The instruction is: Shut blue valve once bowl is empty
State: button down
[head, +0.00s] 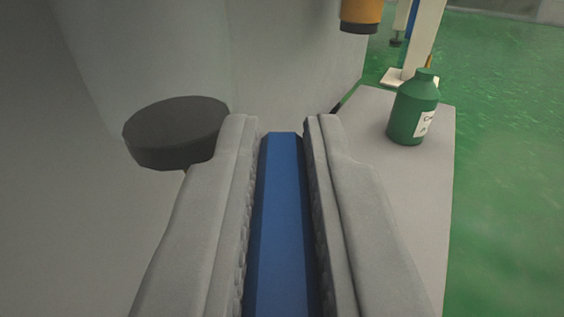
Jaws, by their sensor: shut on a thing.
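The blue valve handle (281,220) is a long blue bar running away from me in the middle of the head view. My gripper (281,128) is shut on it, with one grey finger along each side. The near end of the bar runs out of the bottom of the picture. The valve's body is not visible, and I cannot tell the valve's position from this view. No bowl that I can make out is in view, so I cannot see whether it is empty.
A dark round disc (176,131) stands close beside my left finger. A green bottle (411,110) with a white label stands on a grey surface (425,200) at right. An orange cylinder (361,12) hangs at the top. Green floor (510,150) lies open at far right.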

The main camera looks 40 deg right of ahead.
jog(key=shift+w+a+m+g+h, duration=0.15)
jog(key=shift+m+g+h, duration=0.95)
jog(key=shift+g, duration=0.35)
jog(key=shift+w+a+m+g+h, duration=0.1)
jog(key=shift+m+g+h, duration=1)
jog(key=shift+g, duration=0.35)
jog(key=c, duration=1.7)
grip_release()
jog(key=shift+a, duration=0.15)
jog(key=shift+v, duration=3.65)
